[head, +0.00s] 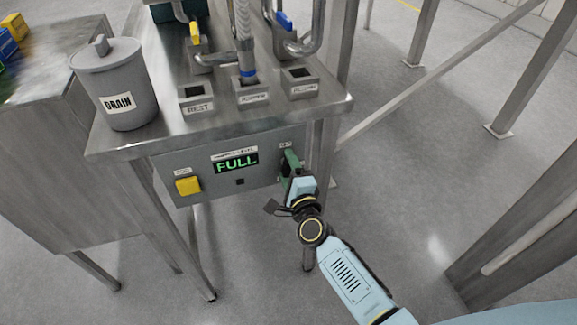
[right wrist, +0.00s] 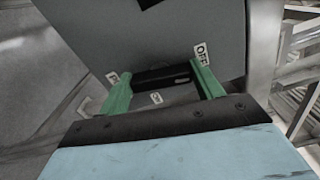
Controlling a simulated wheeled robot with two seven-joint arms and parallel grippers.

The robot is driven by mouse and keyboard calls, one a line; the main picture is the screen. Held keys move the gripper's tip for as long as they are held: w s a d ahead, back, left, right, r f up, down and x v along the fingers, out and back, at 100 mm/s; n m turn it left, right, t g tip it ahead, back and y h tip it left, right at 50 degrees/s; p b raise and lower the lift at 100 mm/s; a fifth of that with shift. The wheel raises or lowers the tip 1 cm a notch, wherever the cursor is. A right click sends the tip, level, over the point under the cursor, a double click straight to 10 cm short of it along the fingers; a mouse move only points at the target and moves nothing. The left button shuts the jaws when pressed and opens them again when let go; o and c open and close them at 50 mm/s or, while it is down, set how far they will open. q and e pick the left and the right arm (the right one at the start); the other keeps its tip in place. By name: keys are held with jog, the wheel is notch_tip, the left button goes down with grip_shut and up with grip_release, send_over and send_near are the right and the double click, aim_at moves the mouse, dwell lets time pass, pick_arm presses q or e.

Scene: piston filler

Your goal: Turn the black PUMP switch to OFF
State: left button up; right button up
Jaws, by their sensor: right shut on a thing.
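The black PUMP switch (right wrist: 160,77) shows in the right wrist view as a dark bar on the grey panel, between the two green fingers of my right gripper (right wrist: 163,88). The gripper is shut on it. A pale mark lies near the bar's right end, on the side of the OFF label (right wrist: 202,53). An ON label (right wrist: 156,98) is below the bar. In the head view my right gripper (head: 290,164) is at the right end of the control panel (head: 220,190) and hides the switch. My left gripper is not in view.
Above are a steel table (head: 150,143), a DRAIN pot (head: 125,85) and several labelled holders. A table leg (head: 321,165) stands just right of my gripper. Open floor lies in front.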

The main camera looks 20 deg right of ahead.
jog(key=shift+n+p, duration=0.3)
jog(key=shift+n, duration=0.7)
jog(key=shift+f, duration=0.1)
jog(key=o, duration=1)
jog(key=shift+s, duration=0.1)
jog(key=s, duration=1.3)
jog(key=shift+s+d+p, duration=0.1)
jog(key=shift+d+p, duration=0.1)
jog(key=shift+p, duration=0.1)
